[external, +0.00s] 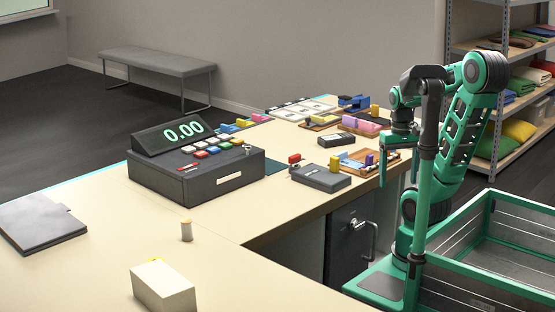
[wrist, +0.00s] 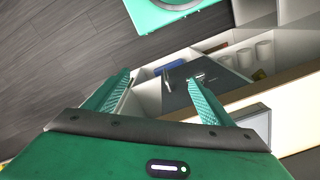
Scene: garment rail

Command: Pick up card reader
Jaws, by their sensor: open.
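A small dark handheld device with a pale screen, which looks like the card reader (external: 336,140), lies flat on the counter in the external view. My gripper (external: 399,172) hangs to its right, by the counter's right edge, apart from it. In the wrist view my gripper (wrist: 162,82) has its two green fingers spread, with nothing held between them. The card reader cannot be made out in the wrist view.
A cash register (external: 196,172) and a flat dark grey box (external: 320,178) stand on the counter (external: 225,222). Small trays of coloured items lie around the device. Below the counter is a grey cabinet door (external: 345,262) with a handle. A slatted crate (external: 500,290) is at lower right.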

